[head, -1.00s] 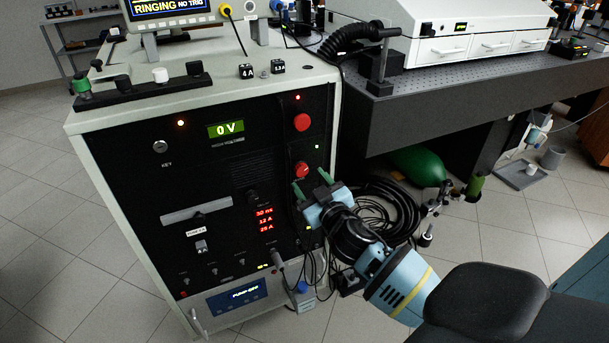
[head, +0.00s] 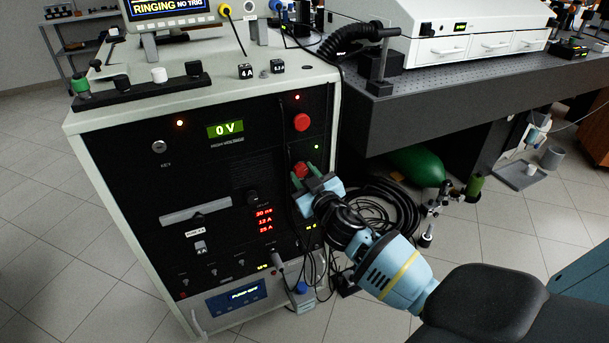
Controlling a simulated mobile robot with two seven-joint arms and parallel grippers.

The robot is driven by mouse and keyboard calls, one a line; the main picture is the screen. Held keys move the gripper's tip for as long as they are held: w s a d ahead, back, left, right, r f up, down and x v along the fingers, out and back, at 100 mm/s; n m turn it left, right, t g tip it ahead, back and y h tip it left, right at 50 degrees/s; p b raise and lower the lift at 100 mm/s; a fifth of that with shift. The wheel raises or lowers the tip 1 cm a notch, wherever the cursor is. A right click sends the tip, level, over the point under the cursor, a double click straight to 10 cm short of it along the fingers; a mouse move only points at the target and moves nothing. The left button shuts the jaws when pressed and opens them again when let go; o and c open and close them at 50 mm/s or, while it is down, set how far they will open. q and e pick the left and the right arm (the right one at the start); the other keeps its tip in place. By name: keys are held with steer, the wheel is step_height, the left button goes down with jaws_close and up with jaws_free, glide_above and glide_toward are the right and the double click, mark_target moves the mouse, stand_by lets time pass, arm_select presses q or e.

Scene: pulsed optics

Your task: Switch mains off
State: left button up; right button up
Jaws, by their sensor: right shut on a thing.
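The black front panel (head: 215,185) of the white cabinet carries a red knob (head: 302,122) at the upper right and a lower red knob (head: 299,169) below it. Which of them is the mains switch I cannot read from a label. My right gripper (head: 306,175) has its green fingertips on either side of the lower red knob and is shut on it; the fingers and the light blue gripper body hide part of that knob. A green light (head: 317,147) glows beside it. My left gripper is not in view.
The panel also has a key switch (head: 159,147), a lit display reading 0 V (head: 225,129) and red readouts (head: 264,220). Black cable coils (head: 385,205) lie right of the cabinet, below the dark optical table (head: 450,88). A green cylinder (head: 418,167) lies under it.

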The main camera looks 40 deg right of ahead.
steer(key=shift+n, duration=0.3)
steer(key=shift+n+p, duration=0.3)
steer(key=shift+n, duration=0.6)
steer(key=n, duration=0.3)
steer(key=shift+n+p, duration=0.3)
steer(key=shift+p, duration=0.1)
steer(key=n, duration=0.4)
steer(key=shift+n+p, duration=0.3)
steer(key=shift+p, duration=0.1)
steer(key=shift+n, duration=0.6)
steer(key=o, duration=1)
